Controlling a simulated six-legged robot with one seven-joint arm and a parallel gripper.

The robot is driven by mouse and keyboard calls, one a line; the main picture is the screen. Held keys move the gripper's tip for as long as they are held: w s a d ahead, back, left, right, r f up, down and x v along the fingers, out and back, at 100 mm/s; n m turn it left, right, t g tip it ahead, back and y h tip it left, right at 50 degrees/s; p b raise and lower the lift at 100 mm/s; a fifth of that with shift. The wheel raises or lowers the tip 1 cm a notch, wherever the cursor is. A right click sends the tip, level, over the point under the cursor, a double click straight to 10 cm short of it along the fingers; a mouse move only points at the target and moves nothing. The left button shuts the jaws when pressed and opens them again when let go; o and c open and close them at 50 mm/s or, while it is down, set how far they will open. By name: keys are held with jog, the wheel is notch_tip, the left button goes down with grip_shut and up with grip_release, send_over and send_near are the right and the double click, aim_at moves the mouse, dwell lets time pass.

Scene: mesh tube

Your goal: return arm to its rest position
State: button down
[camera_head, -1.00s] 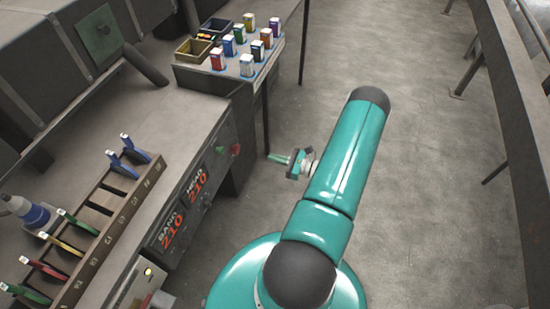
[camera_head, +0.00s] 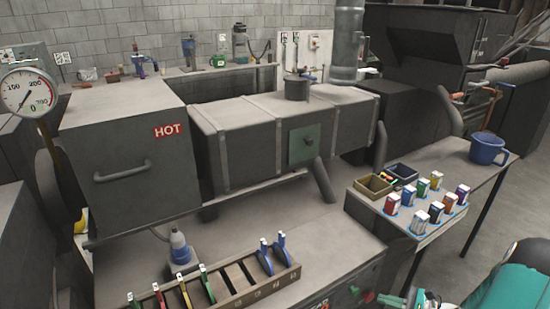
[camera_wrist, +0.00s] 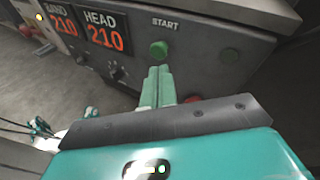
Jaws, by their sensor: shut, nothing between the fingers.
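My teal arm shows at the lower right of the head view, cut off by the picture's edge. My gripper (camera_head: 408,300) is small there, at the bottom edge beside the control panel. In the wrist view, my gripper's two pale green fingers (camera_wrist: 158,86) lie together, with nothing between them. They point at the panel, just below the green START button (camera_wrist: 158,50) in the picture. I cannot tell whether they touch the panel. A red button (camera_wrist: 193,99) is partly hidden behind the gripper.
The panel has two red 210 displays (camera_wrist: 104,33). A wooden rack (camera_head: 240,283) of coloured tools stands on the bench. The side table (camera_head: 485,182) holds coloured boxes, bins and a blue mug (camera_head: 486,149). A grey machine marked HOT (camera_head: 140,155) stands behind. Open floor lies at right.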

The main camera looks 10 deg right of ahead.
jog(key=a+r+n+g+h, duration=0.3)
jog(key=a+r+n+g, duration=0.75)
jog(key=a+r, duration=0.7)
jog(key=s+a+r+n+t+h, duration=0.5)
jog(key=s+a+r+n+h, duration=0.3)
jog(key=s+r+n, duration=0.4)
notch_tip(320, 180, up, 3)
jog(key=shift+s+a+r+n, duration=0.1)
jog(key=shift+s+a+n, duration=0.25)
jog(key=shift+a+n, duration=0.4)
jog(key=shift+t, duration=0.25)
